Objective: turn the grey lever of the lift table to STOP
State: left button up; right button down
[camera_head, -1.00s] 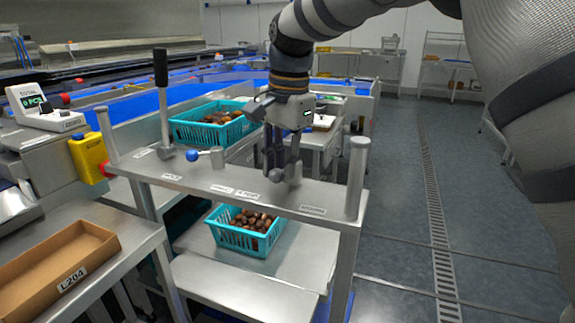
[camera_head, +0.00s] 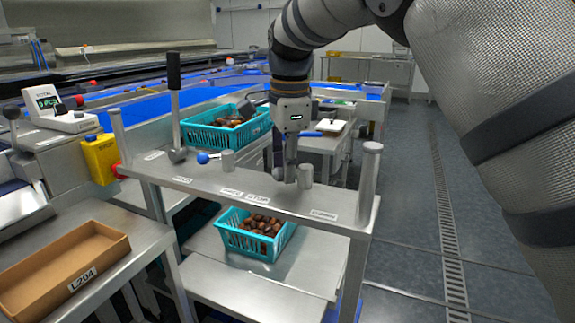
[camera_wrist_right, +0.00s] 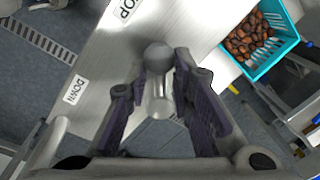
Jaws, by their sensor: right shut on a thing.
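The lift table's steel top (camera_head: 215,183) carries a grey lever, seen in the right wrist view as a grey ball knob (camera_wrist_right: 158,53) on a short shaft. My right gripper (camera_head: 286,181) reaches down over the table top and is shut on the grey lever. In the right wrist view its two dark fingers (camera_wrist_right: 160,88) stand either side of the lever's shaft. The knob lies between the STOP label (camera_head: 258,198) and the DOWN label (camera_head: 323,214). In the head view the fingers largely hide the lever. My left gripper is not in view.
A black-handled lever (camera_head: 174,75) and a blue-knobbed lever (camera_head: 203,157) are at left. A teal date basket (camera_head: 235,238) sits on the shelf below.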

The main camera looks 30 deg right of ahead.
dwell(0.3)
jog(key=c, duration=1.4)
grip_release()
jog(key=shift+c, duration=0.2)
notch_tip(320, 180, up, 12)
jog(key=s, duration=0.1)
jog(key=shift+s+a, duration=0.15)
jog(key=shift+f, duration=0.1)
